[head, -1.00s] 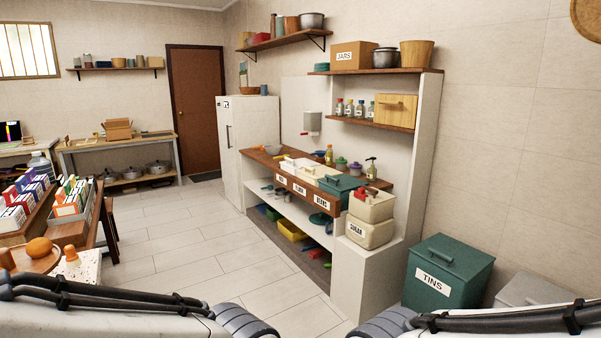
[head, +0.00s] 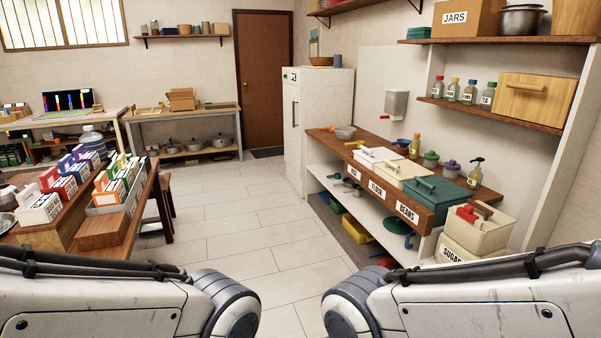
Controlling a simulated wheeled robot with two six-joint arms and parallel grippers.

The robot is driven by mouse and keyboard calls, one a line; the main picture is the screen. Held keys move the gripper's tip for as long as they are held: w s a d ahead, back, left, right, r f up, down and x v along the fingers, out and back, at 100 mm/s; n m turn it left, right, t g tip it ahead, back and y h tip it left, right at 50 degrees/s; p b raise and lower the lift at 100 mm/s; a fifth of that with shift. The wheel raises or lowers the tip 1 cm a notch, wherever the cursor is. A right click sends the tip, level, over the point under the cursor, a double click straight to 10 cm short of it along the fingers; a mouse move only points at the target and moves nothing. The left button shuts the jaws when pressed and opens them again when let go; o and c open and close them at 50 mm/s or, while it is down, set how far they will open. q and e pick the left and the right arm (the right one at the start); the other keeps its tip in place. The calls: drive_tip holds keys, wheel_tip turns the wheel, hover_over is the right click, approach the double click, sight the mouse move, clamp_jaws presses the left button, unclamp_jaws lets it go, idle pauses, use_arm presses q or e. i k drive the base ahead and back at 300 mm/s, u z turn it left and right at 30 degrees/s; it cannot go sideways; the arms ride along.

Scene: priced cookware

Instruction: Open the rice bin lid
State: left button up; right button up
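The rice bin has a white lid (head: 379,155) with a small handle and sits in the wooden counter on the right. A label on the counter's front edge below it (head: 353,172) appears to read RICE. The lid looks shut. Next to it, nearer me, are a cream lid (head: 404,172) by the FLOUR label and a teal lid (head: 436,191) by the BEANS label. Both my arms show at the bottom of the view, but neither gripper is in view. The counter is some distance ahead of me.
A cream bin (head: 478,228) with red and brown items stands at the counter's near end, above a SUGAR box (head: 455,250). A table (head: 120,238) with cartons stands on the left. The tiled floor (head: 255,215) between is clear. A white fridge (head: 318,130) stands beyond the counter.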

sight(373, 155)
drive_tip(key=u, duration=0.15)
drive_tip(key=i, duration=1.95)
drive_tip(key=z, duration=0.5)
drive_tip(key=i, duration=1.9)
drive_tip(key=z, duration=0.75)
drive_tip(key=i, duration=0.5)
drive_tip(key=z, duration=0.2)
